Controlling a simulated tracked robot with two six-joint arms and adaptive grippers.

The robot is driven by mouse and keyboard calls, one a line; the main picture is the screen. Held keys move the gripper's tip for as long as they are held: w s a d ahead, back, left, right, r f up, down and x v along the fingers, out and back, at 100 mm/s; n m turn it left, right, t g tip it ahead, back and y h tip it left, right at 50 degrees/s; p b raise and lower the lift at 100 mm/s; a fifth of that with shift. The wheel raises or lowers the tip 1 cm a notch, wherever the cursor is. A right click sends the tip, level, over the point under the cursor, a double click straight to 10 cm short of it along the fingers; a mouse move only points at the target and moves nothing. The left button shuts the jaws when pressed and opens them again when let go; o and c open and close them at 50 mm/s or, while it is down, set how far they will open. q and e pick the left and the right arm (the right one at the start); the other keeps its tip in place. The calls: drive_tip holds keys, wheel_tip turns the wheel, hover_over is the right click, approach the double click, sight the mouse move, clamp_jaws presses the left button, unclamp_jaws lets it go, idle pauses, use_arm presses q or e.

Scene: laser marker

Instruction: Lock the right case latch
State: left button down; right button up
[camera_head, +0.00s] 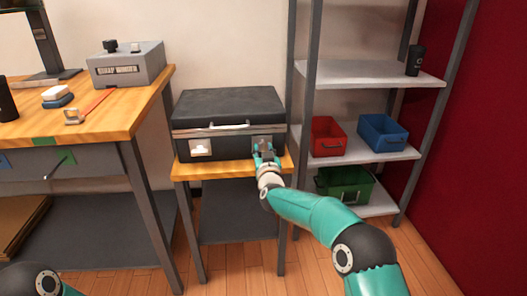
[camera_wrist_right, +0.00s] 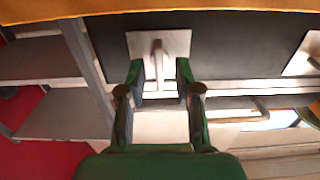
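The black case (camera_head: 228,104) stands closed on a small wooden stand. My right gripper (camera_head: 264,154) is at the right part of its front, over the right latch, which it largely hides in the head view. The right wrist view shows the right latch (camera_wrist_right: 158,46) as a pale plate with a lever sticking out. My right gripper (camera_wrist_right: 160,72) is open there, one finger on each side of the lever, with gaps visible. The left latch (camera_head: 201,147) is a pale plate on the case front. My left gripper is out of view.
The case handle (camera_head: 229,127) is between the latches. A metal shelf (camera_head: 355,151) with red (camera_head: 327,136), blue (camera_head: 382,132) and green (camera_head: 344,183) bins stands to the right. A workbench (camera_head: 110,118) with a grey device (camera_head: 126,64) is to the left.

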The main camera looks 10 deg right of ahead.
clamp_jaws()
